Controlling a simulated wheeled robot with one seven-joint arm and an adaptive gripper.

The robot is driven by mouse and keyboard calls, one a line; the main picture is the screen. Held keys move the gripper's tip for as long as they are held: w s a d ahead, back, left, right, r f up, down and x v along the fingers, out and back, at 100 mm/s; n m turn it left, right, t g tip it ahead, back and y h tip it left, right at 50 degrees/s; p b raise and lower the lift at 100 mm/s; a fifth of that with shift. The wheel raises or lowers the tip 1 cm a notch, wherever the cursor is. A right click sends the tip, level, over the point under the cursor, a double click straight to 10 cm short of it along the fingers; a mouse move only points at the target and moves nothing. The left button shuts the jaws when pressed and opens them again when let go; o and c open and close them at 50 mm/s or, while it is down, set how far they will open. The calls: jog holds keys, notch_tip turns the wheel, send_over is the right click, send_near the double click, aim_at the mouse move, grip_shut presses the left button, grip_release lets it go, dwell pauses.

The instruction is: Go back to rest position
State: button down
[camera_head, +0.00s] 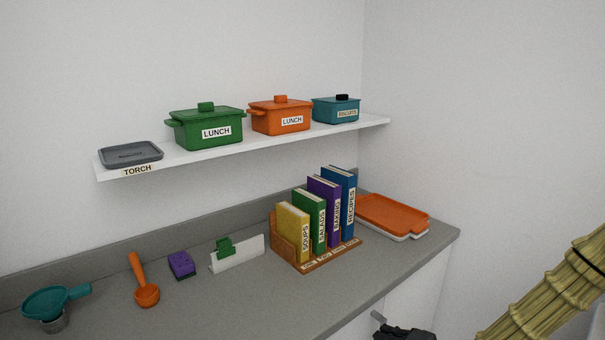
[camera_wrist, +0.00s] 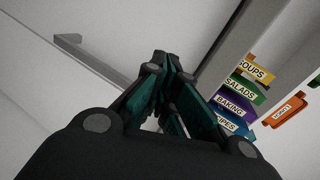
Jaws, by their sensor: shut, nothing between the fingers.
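My gripper (camera_wrist: 168,95) is shut and empty in the wrist view. Its dark fingers with teal pads meet in front of the white cabinet face, below the counter edge. In the head view only a dark part of my gripper (camera_head: 405,333) shows at the bottom edge, below the counter's front edge; its fingertips are not clear there. The gripper touches no object that I can see.
The grey counter (camera_head: 230,300) holds a book rack (camera_head: 328,259) with several labelled books, an orange-topped tray (camera_head: 393,214), a purple sponge (camera_head: 182,264) and scoops. A wall shelf (camera_head: 250,143) carries three pots. A cabinet handle (camera_wrist: 68,40) is near the gripper.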

jog(key=s+a+f+n+g+h, duration=0.1)
jog(key=s+f+n+g+h, duration=0.15)
jog(key=s+f, duration=0.65)
jog(key=s+a+f+n+g+h, duration=0.2)
jog(key=s+f+g, duration=0.2)
jog(key=s+f, duration=0.45)
jog(key=s+d+f+n+g+h, duration=0.1)
jog(key=s+f+n+g+h, duration=0.1)
jog(key=s, duration=0.8)
jog(key=s+d+f+n+g+h, duration=0.2)
jog(key=s+f, duration=0.1)
jog(key=s, duration=0.8)
jog(key=shift+s+d+f, duration=0.2)
jog(key=shift+d+f, duration=0.1)
jog(key=shift+g, duration=0.25)
